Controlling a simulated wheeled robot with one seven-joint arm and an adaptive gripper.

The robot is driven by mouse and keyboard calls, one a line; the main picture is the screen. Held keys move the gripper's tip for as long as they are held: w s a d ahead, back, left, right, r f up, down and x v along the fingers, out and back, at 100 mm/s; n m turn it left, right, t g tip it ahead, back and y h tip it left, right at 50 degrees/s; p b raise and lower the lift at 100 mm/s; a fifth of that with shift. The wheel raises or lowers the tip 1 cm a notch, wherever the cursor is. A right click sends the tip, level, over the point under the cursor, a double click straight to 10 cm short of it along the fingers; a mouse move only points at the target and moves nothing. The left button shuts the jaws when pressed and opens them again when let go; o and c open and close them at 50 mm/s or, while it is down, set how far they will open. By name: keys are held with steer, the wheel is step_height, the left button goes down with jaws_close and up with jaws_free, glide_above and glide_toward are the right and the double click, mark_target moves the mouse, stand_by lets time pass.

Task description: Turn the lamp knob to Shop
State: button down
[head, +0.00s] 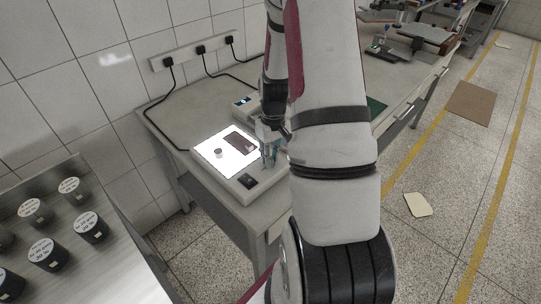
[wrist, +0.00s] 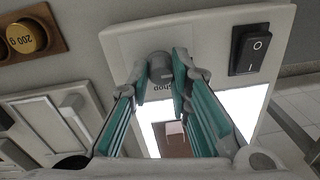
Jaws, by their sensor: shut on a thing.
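The lamp is a pale box with a bright lit panel (head: 209,141) on the bench. In the wrist view its casing (wrist: 205,32) fills the upper middle. The grey lamp knob (wrist: 160,66) stands on that casing, between my gripper's teal pads. My gripper (wrist: 163,82) is shut on the knob, one finger on each side. A dark upside-down label, apparently Shop, shows just below the knob. I cannot make out a pointer on the knob. In the head view my gripper (head: 269,155) is over the lamp's right side and the knob is hidden.
A black rocker switch (wrist: 249,50) is beside the knob. A brass 200 g weight (wrist: 26,37) sits in a wooden holder.

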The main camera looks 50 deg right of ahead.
steer(key=shift+m, duration=0.4)
steer(key=m, duration=0.3)
steer(key=shift+m, duration=0.3)
steer(key=m+b, duration=0.1)
steer(key=m, duration=0.3)
steer(key=shift+m, duration=0.3)
steer(key=m+b, duration=0.1)
steer(key=m, duration=0.3)
steer(key=shift+h, duration=0.3)
steer(key=shift+m+b, duration=0.45)
steer(key=shift+m, duration=2.05)
steer(key=c, duration=1.5)
jaws_free()
steer(key=shift+a, duration=0.1)
steer(key=shift+o, duration=0.2)
